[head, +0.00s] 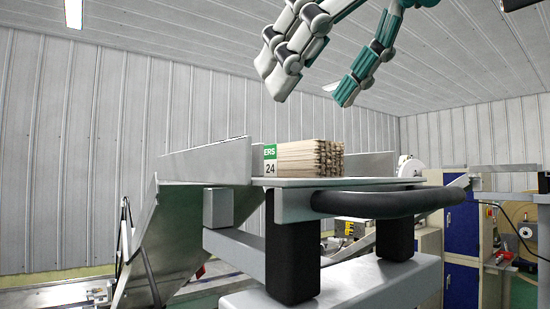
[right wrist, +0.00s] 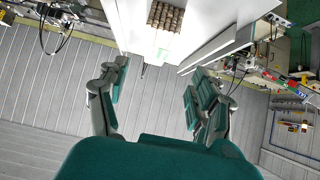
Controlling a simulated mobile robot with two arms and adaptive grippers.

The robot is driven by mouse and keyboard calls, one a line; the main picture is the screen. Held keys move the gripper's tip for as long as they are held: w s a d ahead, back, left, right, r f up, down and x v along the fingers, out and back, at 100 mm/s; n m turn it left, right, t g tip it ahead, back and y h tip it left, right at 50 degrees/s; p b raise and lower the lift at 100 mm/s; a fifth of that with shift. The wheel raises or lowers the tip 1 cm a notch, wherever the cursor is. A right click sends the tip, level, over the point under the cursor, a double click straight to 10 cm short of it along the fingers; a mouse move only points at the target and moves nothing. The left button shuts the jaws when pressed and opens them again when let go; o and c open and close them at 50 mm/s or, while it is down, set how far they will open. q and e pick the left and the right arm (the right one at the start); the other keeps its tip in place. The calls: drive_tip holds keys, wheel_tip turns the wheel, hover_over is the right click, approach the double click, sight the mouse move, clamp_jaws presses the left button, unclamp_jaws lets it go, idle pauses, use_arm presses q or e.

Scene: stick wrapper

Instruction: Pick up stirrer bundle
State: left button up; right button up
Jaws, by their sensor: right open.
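The stirrer bundle (head: 305,157), a block of thin pale wooden sticks with a green and white label reading "ERS" and "24", lies on a metal tray table (head: 255,182) in the head view. My right gripper (head: 310,92) is above the bundle, fingers spread and pointing down, with nothing between them. In the right wrist view the bundle (right wrist: 166,17) shows at the top edge, partly cut off, beyond the fingertips of the open right gripper (right wrist: 160,68). The gripper does not touch it. My left gripper is not in view.
An upright metal side plate (head: 205,162) stands left of the bundle. A white roll (head: 411,167) shows behind to the right. A dark rounded bar (head: 385,204) runs along the table's front edge. Blue cabinets (head: 462,228) stand at the right. The air around the bundle's top looks free.

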sight(283, 145)
drive_tip(key=shift+x, duration=1.2)
drive_tip(key=shift+w+a+f+p, duration=0.15)
drive_tip(key=shift+w+f+p, duration=0.1)
drive_tip(key=shift+p, duration=0.1)
drive_tip(key=shift+w+f+p, duration=0.25)
drive_tip(key=shift+w+p, duration=0.05)
drive_tip(key=x, duration=0.2)
drive_tip(key=p+x, duration=0.1)
drive_tip(key=shift+w+f, duration=0.25)
drive_tip(key=shift+w, duration=0.15)
drive_tip(key=shift+w+a+f, duration=0.15)
drive_tip(key=shift+w+f, duration=0.1)
drive_tip(key=shift+f, duration=0.05)
drive_tip(key=shift+s, duration=0.15)
drive_tip(key=shift+c, duration=0.5)
drive_tip(key=shift+s, duration=0.1)
drive_tip(key=shift+c, duration=1.1)
drive_tip(key=c, duration=1)
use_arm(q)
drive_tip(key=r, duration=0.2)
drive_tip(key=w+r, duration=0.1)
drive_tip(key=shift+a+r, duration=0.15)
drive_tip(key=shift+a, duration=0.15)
